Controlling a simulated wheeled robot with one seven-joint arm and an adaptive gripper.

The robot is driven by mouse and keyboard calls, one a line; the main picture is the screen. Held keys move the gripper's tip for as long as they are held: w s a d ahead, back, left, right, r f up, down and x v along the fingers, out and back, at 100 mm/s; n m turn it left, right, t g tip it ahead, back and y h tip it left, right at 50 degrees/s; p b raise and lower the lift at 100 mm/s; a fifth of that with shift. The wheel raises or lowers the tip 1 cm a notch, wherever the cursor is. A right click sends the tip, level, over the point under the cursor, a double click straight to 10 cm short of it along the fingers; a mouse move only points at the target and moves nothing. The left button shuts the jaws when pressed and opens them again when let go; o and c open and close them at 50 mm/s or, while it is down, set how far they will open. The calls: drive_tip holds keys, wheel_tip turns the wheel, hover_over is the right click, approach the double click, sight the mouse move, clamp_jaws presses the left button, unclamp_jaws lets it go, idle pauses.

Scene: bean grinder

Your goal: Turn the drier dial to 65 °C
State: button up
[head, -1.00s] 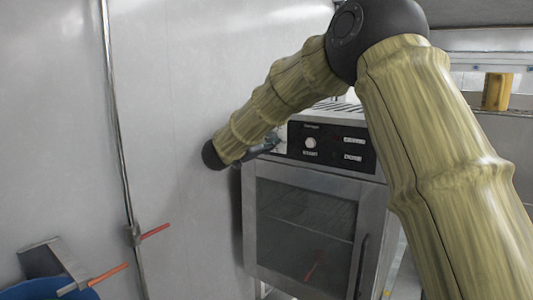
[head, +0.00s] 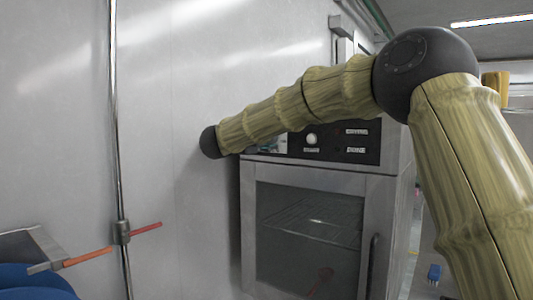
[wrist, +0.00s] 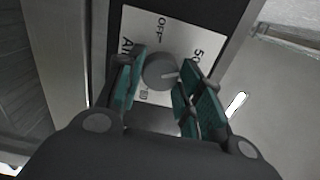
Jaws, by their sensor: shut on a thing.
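The drier (head: 250,225) is a steel cabinet with a glass door and a black control panel (head: 365,131) along its top. In the wrist view, a round grey dial (wrist: 159,70) sits on a white plate with the marks "OFF" and "50". In the head view, my arm hides the dial and most of the gripper.
A plain wall stands left of the drier. A vertical pipe (head: 121,180) with a red and orange lever valve and a blue object (head: 40,283) are at the left.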

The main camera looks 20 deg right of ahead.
drive_tip(key=shift+o, duration=0.2)
drive_tip(key=m+b, duration=0.2)
drive_tip(key=b, duration=0.1)
drive_tip(key=f+m+b, duration=0.1)
drive_tip(key=m+b, duration=0.1)
drive_tip(key=b, duration=0.1)
drive_tip(key=shift+f, duration=0.15)
drive_tip(key=m+b, duration=0.2)
drive_tip(key=b, duration=0.1)
drive_tip(key=m+b, duration=0.5)
drive_tip(key=b, duration=0.2)
drive_tip(key=shift+r+m, duration=0.3)
drive_tip(key=shift+m, duration=0.1)
drive_tip(key=shift+r, duration=0.1)
drive_tip(key=shift+c, duration=0.2)
drive_tip(key=o, duration=1)
drive_tip(key=shift+r, duration=0.1)
drive_tip(key=shift+o, duration=0.2)
